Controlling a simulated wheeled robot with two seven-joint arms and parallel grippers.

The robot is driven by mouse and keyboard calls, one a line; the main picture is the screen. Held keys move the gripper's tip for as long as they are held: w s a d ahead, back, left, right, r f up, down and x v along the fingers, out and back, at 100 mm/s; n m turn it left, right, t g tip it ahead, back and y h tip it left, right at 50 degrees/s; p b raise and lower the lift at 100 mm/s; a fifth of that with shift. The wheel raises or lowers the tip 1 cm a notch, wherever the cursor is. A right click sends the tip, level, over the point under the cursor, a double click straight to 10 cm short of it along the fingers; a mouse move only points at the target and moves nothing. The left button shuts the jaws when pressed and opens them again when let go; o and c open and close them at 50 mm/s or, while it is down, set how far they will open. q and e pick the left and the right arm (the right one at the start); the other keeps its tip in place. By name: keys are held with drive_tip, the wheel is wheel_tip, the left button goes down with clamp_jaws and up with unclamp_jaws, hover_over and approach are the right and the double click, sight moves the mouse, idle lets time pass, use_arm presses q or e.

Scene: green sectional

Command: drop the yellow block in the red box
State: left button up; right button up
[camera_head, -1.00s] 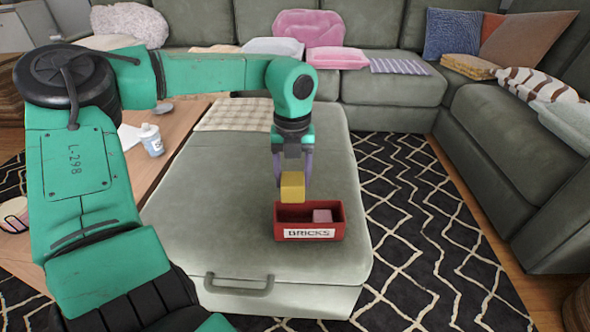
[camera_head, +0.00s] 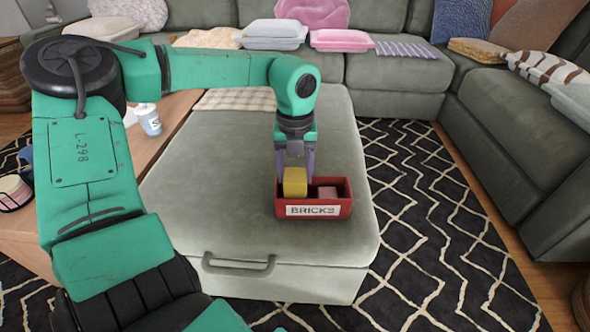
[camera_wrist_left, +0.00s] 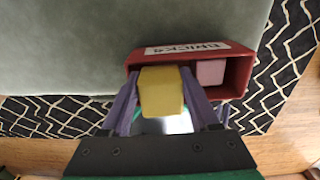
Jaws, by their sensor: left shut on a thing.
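The yellow block (camera_head: 295,182) is between the fingers of my left gripper (camera_head: 295,170), which is shut on it. The block is at the left part of the red box (camera_head: 342,208), its lower part at about rim level. The red box is labelled BRICKS and stands on the green ottoman. A pink block (camera_head: 327,192) lies in the right part of the box. In the left wrist view the yellow block (camera_wrist_left: 161,92) shows between the purple fingers, over the box (camera_wrist_left: 238,72), beside the pink block (camera_wrist_left: 210,72). My right gripper is not in view.
The ottoman (camera_head: 215,190) has free room left of the box, and a checked cloth (camera_head: 235,98) at its back. A wooden table (camera_head: 165,135) with a white bottle (camera_head: 147,118) stands at the left. The green sofa (camera_head: 510,140) bounds the back and right.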

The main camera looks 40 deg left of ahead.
use_arm(q)
drive_tip(key=o, duration=1.5)
drive_tip(key=shift+c, duration=0.2)
wheel_tip(320, 180, up, 14)
drive_tip(key=p, duration=0.5)
drive_tip(key=shift+r, duration=0.25)
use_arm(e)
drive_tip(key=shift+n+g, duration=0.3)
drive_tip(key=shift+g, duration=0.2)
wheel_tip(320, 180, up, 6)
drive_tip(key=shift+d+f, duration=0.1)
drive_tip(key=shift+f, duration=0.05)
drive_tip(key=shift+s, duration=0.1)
